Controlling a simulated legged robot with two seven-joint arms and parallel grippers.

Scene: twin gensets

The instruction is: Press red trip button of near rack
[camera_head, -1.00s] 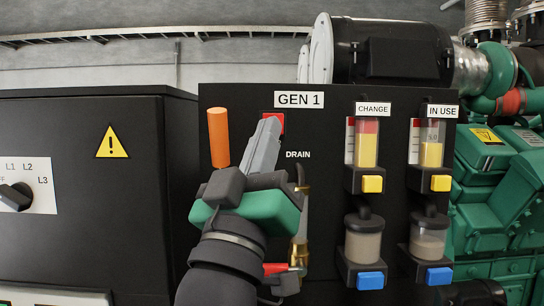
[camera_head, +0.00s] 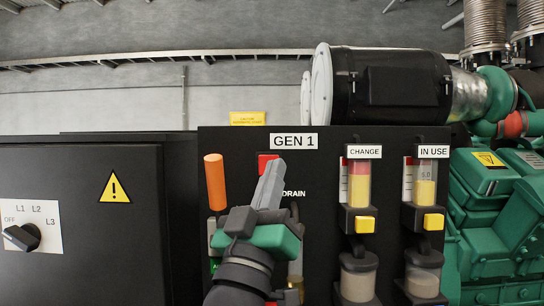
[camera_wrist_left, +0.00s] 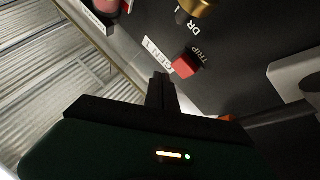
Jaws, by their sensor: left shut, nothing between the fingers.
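The red trip button (camera_head: 268,160) sits on the black GEN 1 rack panel (camera_head: 320,190), just under the GEN 1 label. Its lower part is partly covered by my gripper in the head view. My left gripper (camera_head: 273,172) is shut and empty, its fingertips pointing up just below and right of the button. In the left wrist view the red button (camera_wrist_left: 183,67) shows beside the word TRIP, and my shut fingers (camera_wrist_left: 160,80) end close to it, with a small gap in the picture. I cannot tell whether they touch. My right gripper is out of view.
An orange handle (camera_head: 215,182) stands left of the button. Sight glasses with yellow buttons (camera_head: 365,225) are on the panel's right. A black cabinet with a selector knob (camera_head: 24,237) stands at left, and a green engine (camera_head: 495,210) at right.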

